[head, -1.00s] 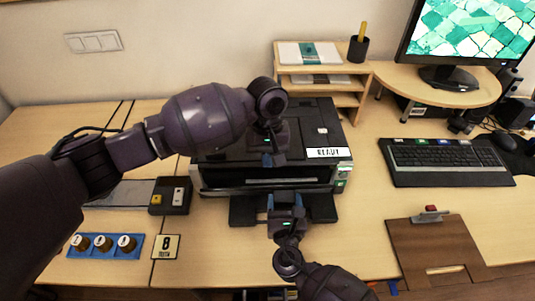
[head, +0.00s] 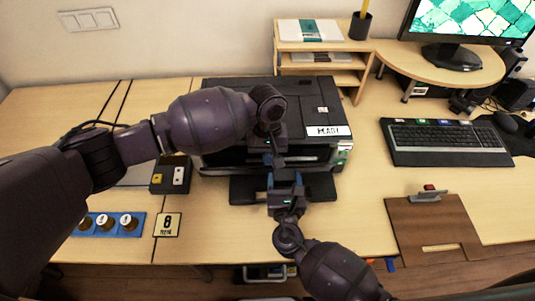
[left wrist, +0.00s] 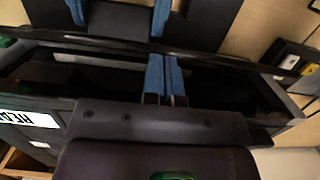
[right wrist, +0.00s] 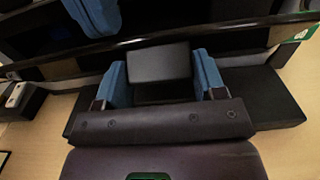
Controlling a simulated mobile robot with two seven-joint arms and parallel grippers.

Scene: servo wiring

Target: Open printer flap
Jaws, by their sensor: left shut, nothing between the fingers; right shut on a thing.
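The black printer (head: 290,108) stands on the desk with a READY label on top. Along its front runs a thin dark flap rim (left wrist: 225,57); a dark gap shows between rim and printer body, so the flap looks partly open, though its angle is hard to tell. My right gripper (head: 285,182) is at the printer's front, its blue fingers shut on a dark tab (right wrist: 160,64) below the rim. My left gripper (head: 269,160) is shut and empty; its blue fingertips (left wrist: 164,62) are together over the gap. My left arm covers part of the printer.
A black tray (head: 322,188) lies in front of the printer. A switch box (head: 171,176), a blue strip with several knobs (head: 107,223) and a sign with an 8 (head: 168,225) lie left. A keyboard (head: 447,141) and clipboard (head: 435,233) are right.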

